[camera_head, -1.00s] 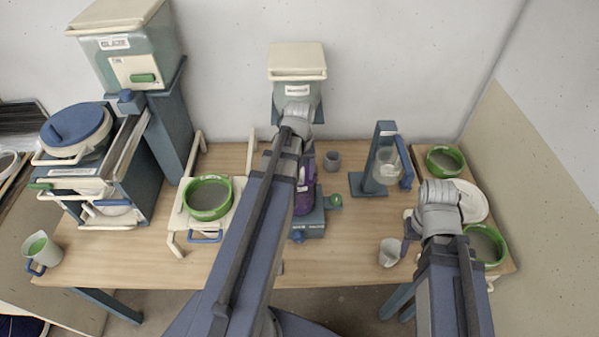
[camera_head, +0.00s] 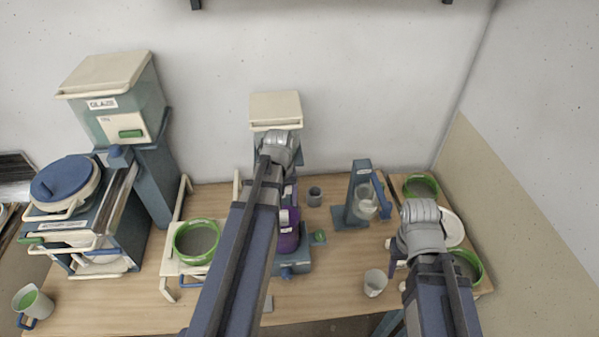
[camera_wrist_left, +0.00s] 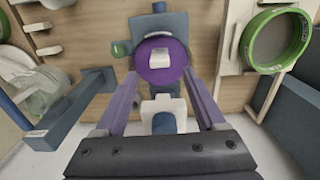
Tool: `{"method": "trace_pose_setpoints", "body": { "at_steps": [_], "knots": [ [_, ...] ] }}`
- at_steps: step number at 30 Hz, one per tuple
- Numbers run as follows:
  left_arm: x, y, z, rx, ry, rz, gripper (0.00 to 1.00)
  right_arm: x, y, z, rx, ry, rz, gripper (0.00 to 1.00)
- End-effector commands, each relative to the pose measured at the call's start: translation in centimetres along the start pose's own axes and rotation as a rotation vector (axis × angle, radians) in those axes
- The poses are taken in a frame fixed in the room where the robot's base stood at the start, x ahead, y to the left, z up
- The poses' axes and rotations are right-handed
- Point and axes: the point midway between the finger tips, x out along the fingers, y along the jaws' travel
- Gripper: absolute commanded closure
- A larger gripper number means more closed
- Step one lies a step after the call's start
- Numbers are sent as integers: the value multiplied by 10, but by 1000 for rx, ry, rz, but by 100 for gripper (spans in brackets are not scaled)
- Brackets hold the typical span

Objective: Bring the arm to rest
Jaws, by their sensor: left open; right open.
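My left arm comes in from the lower left in the head view. Its gripper (camera_head: 287,192) is largely hidden behind its own wrist, above the purple cylinder (camera_head: 288,238). In the left wrist view the purple fingers of the left gripper (camera_wrist_left: 162,76) are spread apart. The cylinder's round purple top (camera_wrist_left: 178,70), with a pale block on it, shows between and beyond them. I cannot tell if they touch it. My right gripper (camera_head: 395,252) is open, partly hidden by its wrist, near the white cup (camera_head: 375,283).
A green-rimmed bowl (camera_head: 181,245) sits on a white stand to the left. A blue stand (camera_head: 345,214) with a clear jar and more green-rimmed bowls (camera_head: 435,187) are at the right. A glaze bin (camera_head: 143,95) stands at the back left. The front centre-right table is mostly clear.

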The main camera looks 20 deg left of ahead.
Motion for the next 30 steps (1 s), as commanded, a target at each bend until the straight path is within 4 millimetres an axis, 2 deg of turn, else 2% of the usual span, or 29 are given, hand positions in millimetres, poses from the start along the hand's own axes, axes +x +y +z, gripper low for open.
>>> {"method": "trace_pose_setpoints", "body": {
  "at_steps": [5, 7, 11, 15, 20, 22, 30],
  "knots": [
    [1, 1, 1, 5, 1, 0, 28, 1, 0, 0, 0, 0, 0, 50],
    [1, 9, 7, 35, 4, 1, 28, 1, 0, 0, 0, 0, 0, 50],
    [1, 40, 30, 173, 21, 6, 28, 1, 0, 0, 0, 0, 0, 50],
    [0, 76, 62, 355, 44, 12, 28, 1, 0, 0, 0, 0, 0, 50],
    [0, 109, 96, 543, 67, 19, 28, 1, 0, 0, 0, 0, 0, 50],
    [21, 118, 102, 581, 65, 13, 28, 21, -2, -1, -1, 0, 0, 50],
    [80, 142, 137, 689, 32, -29, 28, 79, -7, -5, -4, 1, 1, 50]
  ]
}}
